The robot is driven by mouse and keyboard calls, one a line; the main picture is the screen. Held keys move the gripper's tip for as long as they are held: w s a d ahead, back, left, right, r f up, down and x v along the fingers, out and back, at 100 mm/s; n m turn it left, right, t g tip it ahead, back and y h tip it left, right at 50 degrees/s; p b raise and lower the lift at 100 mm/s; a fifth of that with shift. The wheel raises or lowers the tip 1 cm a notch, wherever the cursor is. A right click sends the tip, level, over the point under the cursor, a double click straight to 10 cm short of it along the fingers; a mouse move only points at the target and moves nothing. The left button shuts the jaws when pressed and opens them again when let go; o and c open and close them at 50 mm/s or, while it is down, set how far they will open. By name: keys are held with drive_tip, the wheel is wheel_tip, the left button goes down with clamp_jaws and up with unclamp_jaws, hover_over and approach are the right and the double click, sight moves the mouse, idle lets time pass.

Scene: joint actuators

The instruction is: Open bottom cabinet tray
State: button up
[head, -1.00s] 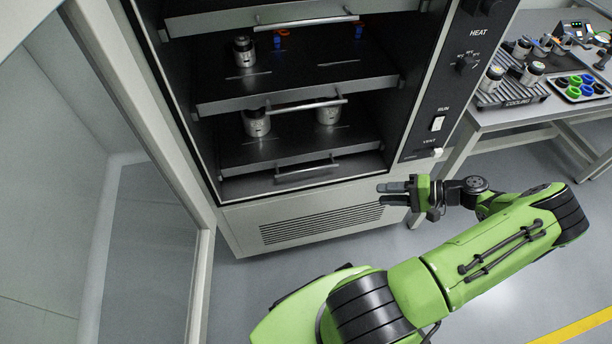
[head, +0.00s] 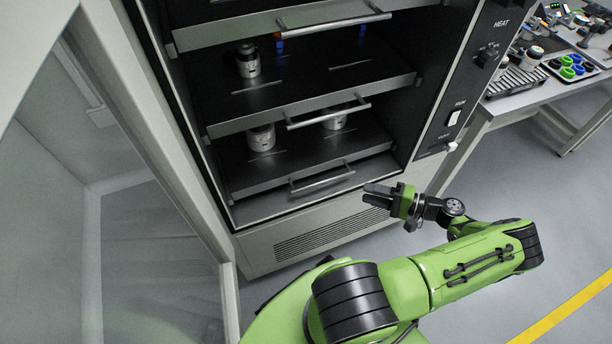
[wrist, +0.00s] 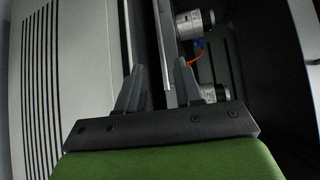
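The bottom cabinet tray (head: 245,188) is the lowest of the dark trays in the open cabinet, and it sits inside. Its silver bar handle (head: 322,180) is on the front edge. Two metal cylinders (head: 261,138) stand on it towards the back. My gripper (head: 372,194) is to the right of the handle, in front of the cabinet, apart from it in the head view. In the wrist view its two fingers (wrist: 160,75) are spread and hold nothing. A tray edge and a light bar lie beyond the fingertips; I cannot tell exact depth there.
The glass cabinet door (head: 150,220) stands open at the left. The middle tray handle (head: 328,112) and top tray handle (head: 335,22) are above. A control panel (head: 465,90) flanks the right. A table (head: 510,105) with parts stands at far right. Floor beside the arm is clear.

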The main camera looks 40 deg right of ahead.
sight(323, 181)
drive_tip(key=b+x, duration=0.2)
drive_tip(key=x, duration=1.3)
clamp_jaws()
